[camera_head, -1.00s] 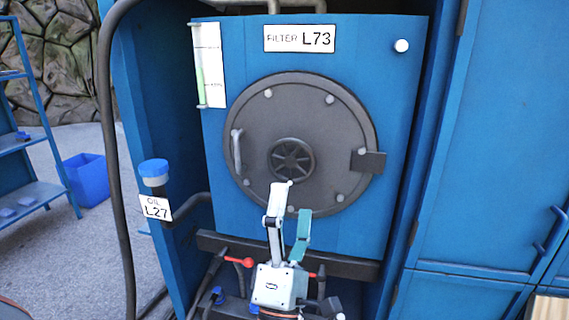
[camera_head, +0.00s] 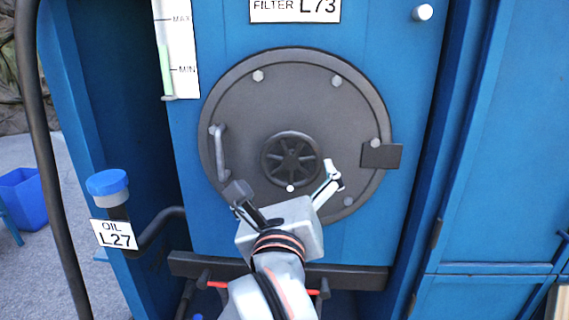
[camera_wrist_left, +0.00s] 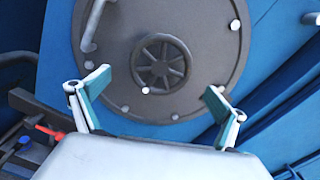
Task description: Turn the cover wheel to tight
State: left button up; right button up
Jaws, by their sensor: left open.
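The cover wheel (camera_head: 291,159) is a dark spoked handwheel at the middle of the round grey filter cover (camera_head: 250,105). It also shows in the left wrist view (camera_wrist_left: 161,62), ahead of and between my fingers. My left gripper (camera_head: 283,182) is open and empty, just below and in front of the wheel in the head view. Its two teal-padded fingers (camera_wrist_left: 154,88) are spread wide in the left wrist view, and neither appears to touch the wheel. My right gripper is not in view.
The cover has a bar handle (camera_head: 218,152) on its left and a dark latch block (camera_head: 381,155) on its right. An oil pipe with a blue cap (camera_head: 107,183) stands at the left. Red-ended levers show low in the left wrist view (camera_wrist_left: 49,131).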

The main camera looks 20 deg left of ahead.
aim_at(292, 162)
pick_arm(q)
jog(key=x, duration=0.2)
jog(key=b+x, duration=0.1)
jog(key=x, duration=0.3)
jog(key=shift+w+d+f, duration=0.2)
jog(key=shift+w+d, duration=0.05)
jog(key=shift+w, duration=0.2)
jog(key=shift+w+a+r, duration=0.1)
jog(key=shift+w+a, duration=0.05)
jog(key=shift+w, duration=0.35)
jog(key=c, duration=0.9)
